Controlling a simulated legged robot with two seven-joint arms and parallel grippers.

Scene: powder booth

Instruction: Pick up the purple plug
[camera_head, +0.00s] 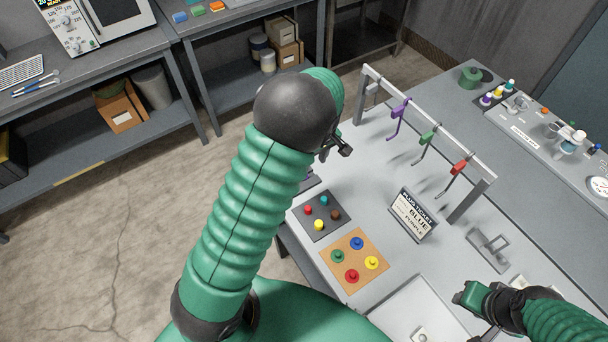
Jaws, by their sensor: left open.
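I cannot make out a purple plug on either plug board. A ticket sign (412,214) reads "BLUE" and "PURPLE". My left gripper (340,146) is open beyond the dark board, near the rail's left post, partly hidden by its own wrist. My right gripper (478,322) is at the lower right over the table; its fingers are too hidden to judge.
A grey rail (430,122) carries purple (398,112), green (427,138) and red (459,167) hanging hooks. A pale tray (395,312) lies at the front. Bottles with coloured caps stand at the back right. Bare tabletop lies under the rail.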

